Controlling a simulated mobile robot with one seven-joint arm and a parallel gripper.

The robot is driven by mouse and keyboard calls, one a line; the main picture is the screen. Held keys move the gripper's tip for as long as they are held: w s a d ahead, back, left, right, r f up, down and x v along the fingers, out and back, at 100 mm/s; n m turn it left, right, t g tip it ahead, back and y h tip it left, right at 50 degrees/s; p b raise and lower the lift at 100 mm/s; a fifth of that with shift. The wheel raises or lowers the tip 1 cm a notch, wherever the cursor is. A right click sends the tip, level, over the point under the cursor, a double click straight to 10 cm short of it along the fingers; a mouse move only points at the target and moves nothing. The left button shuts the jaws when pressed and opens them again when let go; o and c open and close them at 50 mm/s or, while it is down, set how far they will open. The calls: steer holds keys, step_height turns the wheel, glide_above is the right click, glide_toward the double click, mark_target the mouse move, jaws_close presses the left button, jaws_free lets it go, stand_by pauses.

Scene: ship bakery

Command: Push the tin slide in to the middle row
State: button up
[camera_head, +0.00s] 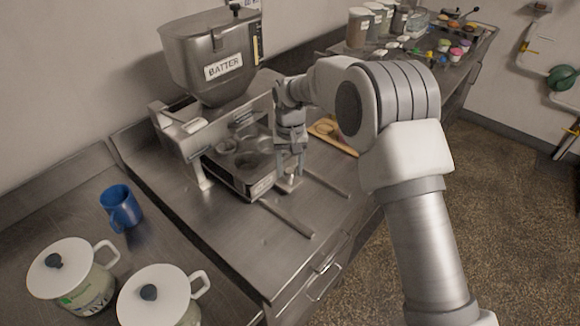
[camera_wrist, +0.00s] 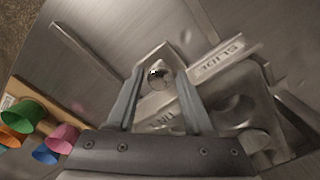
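The metal tin slide (camera_head: 262,187) sits under the batter hopper (camera_head: 215,70), with several round tin cups showing on its near part. A round shiny knob (camera_wrist: 159,78) on a small bracket stands out from that face. My gripper (camera_head: 291,172) points down at the slide's right front side. In the wrist view its fingers (camera_wrist: 160,86) are apart, one on each side of the knob, with gaps visible. The slide's far rows are hidden beneath the dispenser.
Metal rails (camera_head: 287,217) lie on the counter in front of the slide. A wooden board (camera_head: 333,134) lies behind my gripper. A blue mug (camera_head: 120,208) and two lidded pots (camera_head: 72,275) stand at left. Coloured cups (camera_wrist: 62,138) show in the wrist view.

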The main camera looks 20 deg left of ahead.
step_height(320, 180, up, 17)
steer(key=shift+r, duration=0.2)
stand_by(0.3)
stand_by(0.4)
